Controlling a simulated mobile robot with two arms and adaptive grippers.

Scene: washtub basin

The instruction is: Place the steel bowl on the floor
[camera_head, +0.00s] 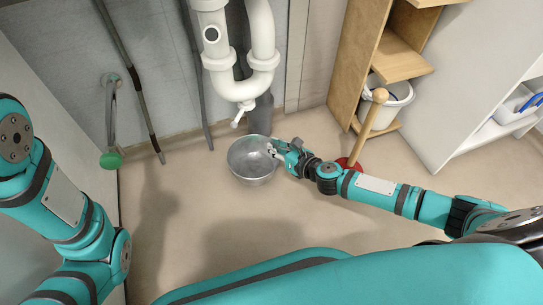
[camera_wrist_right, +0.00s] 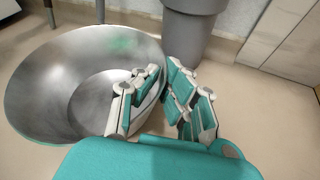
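The steel bowl (camera_head: 252,160) is a shiny round metal bowl, open side up, below the white drain pipe in the head view. It fills the left of the right wrist view (camera_wrist_right: 75,85). My right gripper (camera_head: 283,150) is at the bowl's right rim. In the wrist view its fingers (camera_wrist_right: 166,75) are close together, one inside the bowl and one outside, with the rim between them. Whether the bowl's base touches the floor (camera_head: 215,225) is hard to tell. My left arm shows at the left edge, but its gripper is out of view.
The white drain pipe (camera_head: 238,85) and a grey floor pipe (camera_head: 261,115) stand close behind the bowl. A plunger (camera_head: 370,122), a wooden shelf (camera_head: 397,58) and a white bucket (camera_head: 391,98) are at the right. The floor left and in front is clear.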

